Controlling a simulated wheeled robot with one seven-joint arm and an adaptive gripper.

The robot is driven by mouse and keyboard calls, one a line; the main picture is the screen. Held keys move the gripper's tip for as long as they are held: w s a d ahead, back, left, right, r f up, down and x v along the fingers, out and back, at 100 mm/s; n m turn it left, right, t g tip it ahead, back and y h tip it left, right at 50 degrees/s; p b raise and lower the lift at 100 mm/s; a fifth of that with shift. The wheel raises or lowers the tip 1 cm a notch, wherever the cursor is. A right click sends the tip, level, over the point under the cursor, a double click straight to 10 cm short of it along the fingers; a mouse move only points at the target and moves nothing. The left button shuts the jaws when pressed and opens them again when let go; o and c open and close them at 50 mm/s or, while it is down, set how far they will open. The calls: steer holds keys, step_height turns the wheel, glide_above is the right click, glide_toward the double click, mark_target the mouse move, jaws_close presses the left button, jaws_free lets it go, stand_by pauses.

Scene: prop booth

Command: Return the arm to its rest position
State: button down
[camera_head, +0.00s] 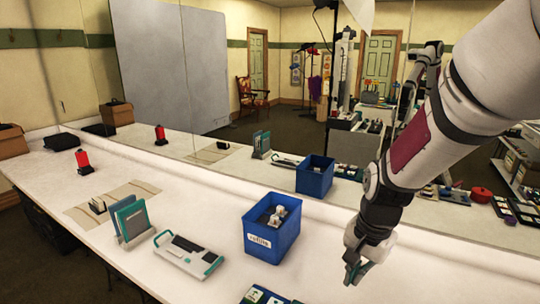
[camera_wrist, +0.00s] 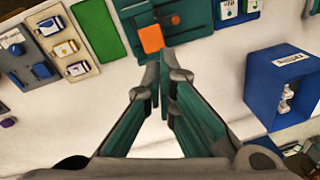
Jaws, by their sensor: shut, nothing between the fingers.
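My gripper (camera_head: 354,272) hangs from my arm at the right of the head view, above the white table (camera_head: 185,215) and right of the blue bin. It points down, apart from the bin. In the wrist view its two teal fingers (camera_wrist: 162,88) are shut with nothing between them. Past the fingertips lies a dark green board with an orange square (camera_wrist: 151,39), below them and not held.
The blue bin (camera_head: 287,232) labelled "refills" holds small white items; it also shows in the wrist view (camera_wrist: 262,85). A white-and-teal device (camera_head: 188,254) and upright panels (camera_head: 131,220) stand left. A mirror behind repeats the table. Boards with small parts (camera_wrist: 58,45) lie nearby.

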steer(key=s+r+n+t, duration=0.4)
steer(key=s+r+n, duration=0.5)
steer(key=s+r, duration=0.8)
steer(key=shift+d+r+h, duration=0.15)
steer(key=shift+r+h, duration=0.15)
steer(key=shift+r, duration=0.15)
steer(key=shift+f, duration=0.1)
steer(key=w+f+g+b, duration=0.1)
steer(key=w+f+b, duration=0.3)
steer(key=f+b, duration=0.6)
steer(key=shift+s+x, duration=0.25)
steer(key=shift+x, duration=1)
steer(key=shift+d+f, duration=0.1)
steer(key=shift+d, duration=0.05)
